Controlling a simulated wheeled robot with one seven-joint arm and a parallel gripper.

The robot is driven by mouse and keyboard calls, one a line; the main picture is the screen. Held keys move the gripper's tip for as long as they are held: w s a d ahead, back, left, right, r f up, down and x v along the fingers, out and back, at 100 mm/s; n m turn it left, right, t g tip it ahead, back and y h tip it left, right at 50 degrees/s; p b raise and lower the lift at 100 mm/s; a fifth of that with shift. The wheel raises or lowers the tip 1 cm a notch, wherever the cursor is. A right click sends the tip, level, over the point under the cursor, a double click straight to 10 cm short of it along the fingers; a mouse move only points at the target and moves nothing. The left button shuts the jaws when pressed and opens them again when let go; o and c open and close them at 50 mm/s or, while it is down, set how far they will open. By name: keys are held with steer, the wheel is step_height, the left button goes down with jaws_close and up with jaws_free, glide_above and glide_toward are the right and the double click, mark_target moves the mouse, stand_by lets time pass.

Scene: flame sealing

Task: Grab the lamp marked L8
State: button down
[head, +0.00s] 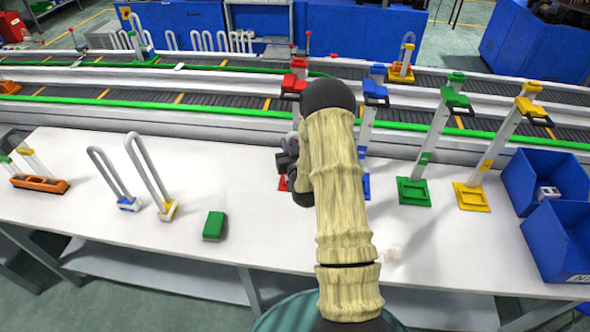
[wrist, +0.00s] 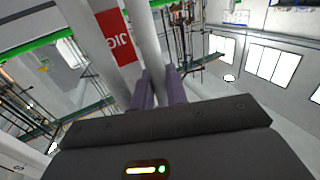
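No L8 mark is readable in either view. In the head view, a U-shaped lamp with a blue base (head: 130,203) and one with a yellow base (head: 168,211) stand on the left half of the white table. An orange-based lamp piece (head: 40,184) is at the far left. My gripper (head: 291,140) is around the table's middle, by the red stand (head: 294,84), partly hidden by my arm. In the wrist view, the purple fingers (wrist: 161,88) are a little apart.
Blue (head: 376,92), green (head: 455,98) and yellow (head: 529,105) stands rise to the right of my arm. A green block (head: 214,226) lies at front left. Blue bins (head: 556,240) are at the right edge. A conveyor (head: 220,105) runs behind the white table (head: 240,190).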

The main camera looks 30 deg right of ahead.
mark_target(289, 138)
steer(key=shift+r, duration=0.1)
stand_by(0.3)
steer(key=shift+r, duration=0.3)
step_height(289, 138, up, 2)
steer(key=shift+r+p, duration=0.2)
steer(key=shift+p, duration=0.45)
steer(key=s+a+p, duration=0.1)
steer(key=s+p, duration=0.2)
steer(key=s, duration=0.5)
steer(key=s+a+p, duration=0.2)
steer(key=s+p, duration=0.1)
steer(key=s, duration=0.6)
steer(key=shift+s+a+r+p, duration=0.15)
steer(key=shift+s+a+p, duration=0.1)
steer(key=shift+s+p, duration=0.05)
